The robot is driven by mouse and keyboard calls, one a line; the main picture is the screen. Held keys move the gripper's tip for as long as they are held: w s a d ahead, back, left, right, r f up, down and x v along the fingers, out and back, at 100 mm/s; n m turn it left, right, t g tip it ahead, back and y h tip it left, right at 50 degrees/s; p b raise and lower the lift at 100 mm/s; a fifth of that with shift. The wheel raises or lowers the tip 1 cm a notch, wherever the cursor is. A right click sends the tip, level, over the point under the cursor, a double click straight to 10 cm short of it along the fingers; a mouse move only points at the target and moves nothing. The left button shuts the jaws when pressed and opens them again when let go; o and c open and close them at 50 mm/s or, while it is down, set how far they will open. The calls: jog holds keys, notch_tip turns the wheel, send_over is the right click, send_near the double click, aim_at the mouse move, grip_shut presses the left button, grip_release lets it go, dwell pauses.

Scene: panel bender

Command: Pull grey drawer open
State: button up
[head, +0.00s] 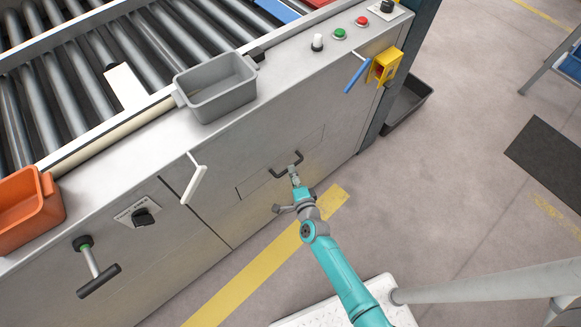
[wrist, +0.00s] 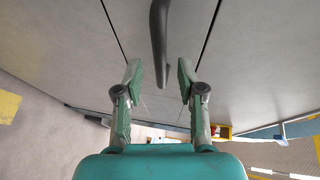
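The grey drawer (head: 268,183) is set in the grey machine front and looks flush with it, so it is shut. Its dark bar handle (head: 285,163) sticks out from the front. My gripper (head: 295,178) is at the handle's right part in the head view. In the wrist view my gripper (wrist: 159,72) is open, with one finger on each side of the dark handle (wrist: 159,40). I see a gap between the handle and each finger. Thin seams of the drawer front (wrist: 190,30) run on both sides of the handle.
A white lever (head: 194,180) and a black-handled lever (head: 97,280) stick out from the machine front to the left. A yellow switch box (head: 385,65) with a blue lever is at the upper right. Floor in front of the drawer is open, with a yellow stripe (head: 240,288).

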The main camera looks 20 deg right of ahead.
jog(key=shift+w+d+f, duration=0.1)
jog(key=shift+w+f, duration=0.05)
jog(key=shift+w, duration=0.7)
jog(key=shift+w+d+f, duration=0.1)
jog(key=shift+w+f, duration=0.05)
jog(key=shift+w, duration=0.7)
jog(key=shift+c, duration=0.2)
grip_shut()
